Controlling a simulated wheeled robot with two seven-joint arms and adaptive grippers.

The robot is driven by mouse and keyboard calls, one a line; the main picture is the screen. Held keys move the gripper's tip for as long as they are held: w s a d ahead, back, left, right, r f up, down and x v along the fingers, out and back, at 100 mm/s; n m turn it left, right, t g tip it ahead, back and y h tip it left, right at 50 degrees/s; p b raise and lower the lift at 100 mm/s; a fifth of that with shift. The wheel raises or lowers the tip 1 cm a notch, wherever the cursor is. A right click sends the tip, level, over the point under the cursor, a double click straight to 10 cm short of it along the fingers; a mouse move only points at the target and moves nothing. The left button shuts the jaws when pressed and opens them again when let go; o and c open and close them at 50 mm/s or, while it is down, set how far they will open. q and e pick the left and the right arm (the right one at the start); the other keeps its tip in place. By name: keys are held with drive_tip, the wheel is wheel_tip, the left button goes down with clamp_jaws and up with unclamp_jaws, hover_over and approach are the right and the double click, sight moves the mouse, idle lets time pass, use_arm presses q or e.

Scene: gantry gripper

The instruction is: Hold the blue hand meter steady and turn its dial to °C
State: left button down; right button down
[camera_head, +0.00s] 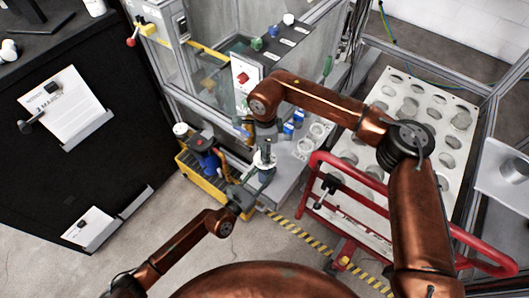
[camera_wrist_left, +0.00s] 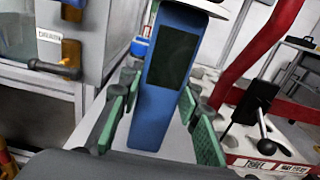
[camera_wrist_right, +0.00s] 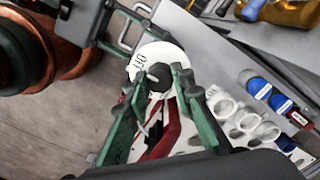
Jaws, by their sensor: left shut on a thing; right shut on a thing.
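The blue hand meter (camera_wrist_left: 152,128) stands between the green finger pads of my left gripper (camera_wrist_left: 160,100), its dark screen facing that wrist camera. In the head view the meter (camera_head: 265,176) is small and partly hidden by the grippers. My left gripper is shut on its body. On top is a round white dial face (camera_wrist_right: 150,57) with a dark knob (camera_wrist_right: 158,77). My right gripper (camera_wrist_right: 158,82) reaches down from above and is shut on the knob. Letters that look like OFF show at the left of the face. The °C mark cannot be made out.
A grey bench (camera_head: 290,172) with white round holders and blue-capped items lies beside the meter. A yellow crate (camera_head: 200,172) stands to the left. A red tubular frame (camera_head: 330,160) and a white panel with holes (camera_head: 440,110) stand to the right.

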drive_tip(key=shift+w, duration=0.1)
drive_tip(key=n, duration=0.4)
drive_tip(key=shift+r+n, duration=0.1)
drive_tip(key=shift+n, duration=0.3)
use_arm(q)
drive_tip(key=shift+d, duration=0.1)
use_arm(e)
drive_tip(key=n, duration=0.9)
drive_tip(key=shift+n, duration=1.9)
drive_tip(key=c, duration=1.7)
unclamp_jaws()
drive_tip(key=shift+o, duration=0.2)
